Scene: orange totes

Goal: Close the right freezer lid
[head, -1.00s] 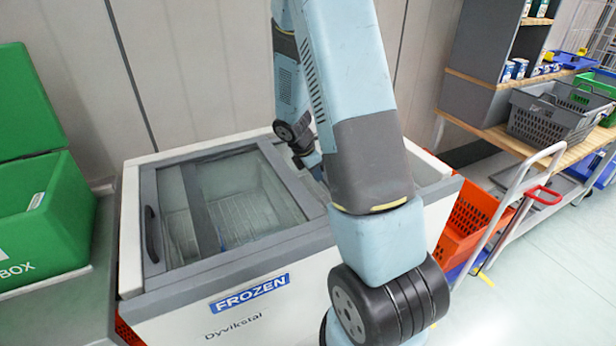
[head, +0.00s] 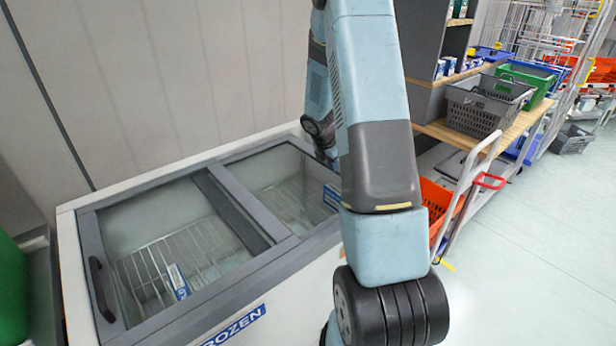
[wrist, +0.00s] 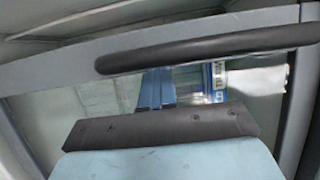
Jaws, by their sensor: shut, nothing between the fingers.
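The chest freezer (head: 180,178) has two grey-framed glass lids. The left lid (head: 150,250) has a dark handle at its left end. The right lid (head: 285,185) spans the right part of the opening, overlapping the left lid in a narrow strip near the middle. My arm hides its right end, so I cannot tell whether it meets the right rim. In the wrist view a long dark handle (wrist: 210,48) runs along a grey lid frame. My gripper (wrist: 155,80) is shut and empty, with its tips close below the handle; contact is unclear. The head view hides my gripper.
Wire baskets (head: 175,258) show through the glass. A wall stands close behind the freezer. Open floor lies at the right front.

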